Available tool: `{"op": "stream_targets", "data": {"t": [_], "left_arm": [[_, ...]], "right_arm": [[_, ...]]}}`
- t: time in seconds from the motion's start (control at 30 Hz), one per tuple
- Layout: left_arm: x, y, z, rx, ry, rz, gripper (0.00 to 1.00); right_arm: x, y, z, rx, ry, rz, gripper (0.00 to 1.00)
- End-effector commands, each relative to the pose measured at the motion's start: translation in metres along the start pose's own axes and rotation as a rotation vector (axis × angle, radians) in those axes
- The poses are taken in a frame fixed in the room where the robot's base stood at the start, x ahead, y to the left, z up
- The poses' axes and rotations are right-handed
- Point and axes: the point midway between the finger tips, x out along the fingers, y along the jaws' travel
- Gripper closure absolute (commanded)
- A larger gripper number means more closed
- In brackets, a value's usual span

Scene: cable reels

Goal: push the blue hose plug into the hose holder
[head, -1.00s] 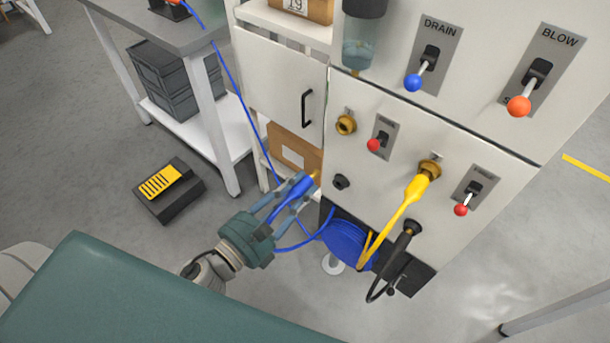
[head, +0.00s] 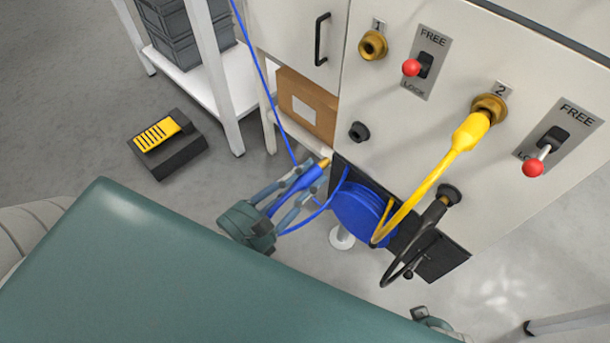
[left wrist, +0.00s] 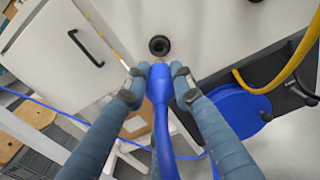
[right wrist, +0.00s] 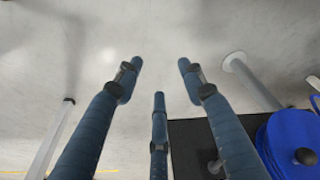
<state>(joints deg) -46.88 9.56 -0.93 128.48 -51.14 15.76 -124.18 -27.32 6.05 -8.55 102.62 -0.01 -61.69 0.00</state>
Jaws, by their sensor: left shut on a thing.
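My left gripper (head: 302,187) is shut on the blue hose plug (head: 309,179), which has a brass tip. The plug also shows between the fingers in the left wrist view (left wrist: 160,84). The hose holder is a small black round socket (head: 359,131) on the white panel, empty, below outlet 1. It shows just beyond the plug in the left wrist view (left wrist: 159,45). In the head view the plug is left of and below the holder, apart from it. My right gripper (right wrist: 160,62) is open and empty over the floor in its wrist view.
A blue hose reel (head: 358,211) hangs below the panel. A yellow hose plug (head: 470,132) sits in outlet 2 (head: 489,108). A black plug (head: 435,211) is in another holder at right. Red-knobbed levers (head: 411,68) stick out. A cardboard box (head: 306,104) stands left.

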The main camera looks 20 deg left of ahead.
Motion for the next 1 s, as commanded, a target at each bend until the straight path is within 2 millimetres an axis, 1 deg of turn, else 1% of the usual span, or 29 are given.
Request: {"op": "stream_targets", "data": {"t": [0.1, 0.6, 0.8, 1.0], "left_arm": [[0.008, 0.000, 0.003, 0.001, -0.003, -0.001, 1.00], [0.046, 0.000, 0.003, 0.002, -0.001, -0.002, 1.00], [0.060, 0.000, 0.002, 0.000, -0.001, -0.001, 1.00], [0.068, -0.001, 0.001, 0.000, 0.000, -0.002, 1.00]], "right_arm": [[0.008, -0.001, 0.006, -0.001, -0.008, -0.001, 0.60], [0.046, -0.003, 0.038, -0.006, -0.033, -0.005, 0.60], [0.057, -0.004, 0.051, -0.008, -0.042, -0.006, 0.60], [0.062, -0.004, 0.057, -0.009, -0.045, -0.006, 0.60]]}}
